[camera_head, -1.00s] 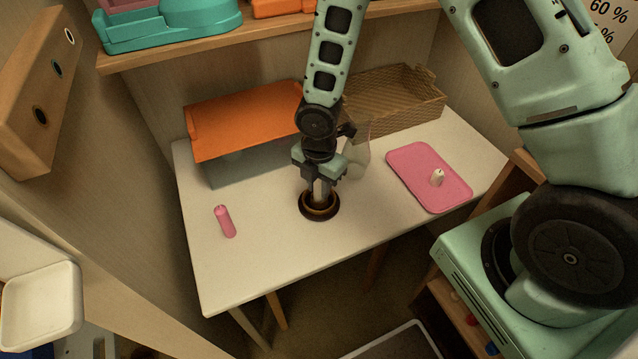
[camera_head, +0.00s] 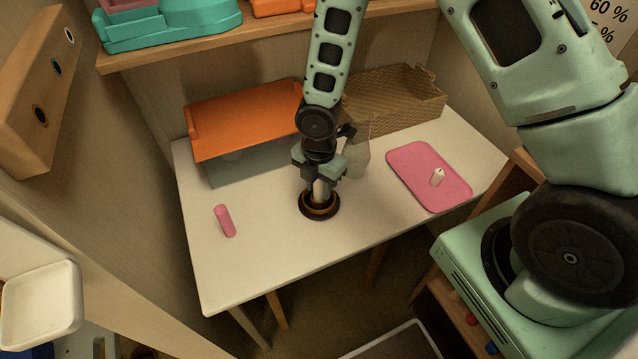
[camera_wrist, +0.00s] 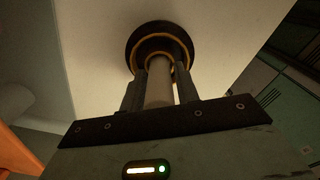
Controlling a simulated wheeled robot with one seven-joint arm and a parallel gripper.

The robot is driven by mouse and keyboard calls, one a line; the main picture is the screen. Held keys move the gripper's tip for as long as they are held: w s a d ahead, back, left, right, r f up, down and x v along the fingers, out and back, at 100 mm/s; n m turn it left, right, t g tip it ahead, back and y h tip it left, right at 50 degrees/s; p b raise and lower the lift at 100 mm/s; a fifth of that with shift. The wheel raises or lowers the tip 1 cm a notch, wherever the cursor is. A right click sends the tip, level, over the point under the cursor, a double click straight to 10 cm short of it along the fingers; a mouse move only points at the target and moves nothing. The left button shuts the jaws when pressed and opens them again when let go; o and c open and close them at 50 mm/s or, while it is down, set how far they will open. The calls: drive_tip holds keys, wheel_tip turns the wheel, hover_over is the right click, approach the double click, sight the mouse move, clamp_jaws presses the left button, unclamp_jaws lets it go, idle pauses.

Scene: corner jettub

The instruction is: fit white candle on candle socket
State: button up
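A pale, whitish candle (camera_wrist: 158,88) stands between the two fingers of my gripper (camera_wrist: 160,82) in the wrist view. The fingers lie close along both its sides and look shut on it. Its lower end goes into the round dark candle socket (camera_wrist: 158,42) with gold rings. In the head view my gripper (camera_head: 319,192) points straight down over the socket (camera_head: 320,211) on the white table, and the candle looks upright. The fingers hide most of the candle there, and its seating depth cannot be told.
A pink candle (camera_head: 225,221) lies left on the white table (camera_head: 262,262). A pink tray (camera_head: 418,166) with a small white candle (camera_head: 437,177) is at right. A clear bottle (camera_head: 357,158) stands close behind my gripper. An orange shelf (camera_head: 245,118) and wicker basket (camera_head: 400,100) are behind.

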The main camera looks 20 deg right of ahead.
drive_tip(key=shift+o, duration=1.3)
drive_tip(key=shift+f, duration=0.1)
wheel_tip(320, 180, up, 18)
drive_tip(key=p, duration=0.2)
drive_tip(key=shift+f+p, duration=0.25)
drive_tip(key=shift+p, duration=0.1)
drive_tip(key=s+a+r+m, duration=0.3)
drive_tip(key=s+r+m, duration=0.2)
drive_tip(key=s+m, duration=0.3)
drive_tip(key=s+a+r+m, duration=0.3)
drive_tip(key=s+m, duration=0.5)
drive_tip(key=s, duration=0.4)
drive_tip(key=shift+a+r+y, duration=0.15)
drive_tip(key=shift+r+y, duration=0.15)
drive_tip(key=shift+r, duration=0.55)
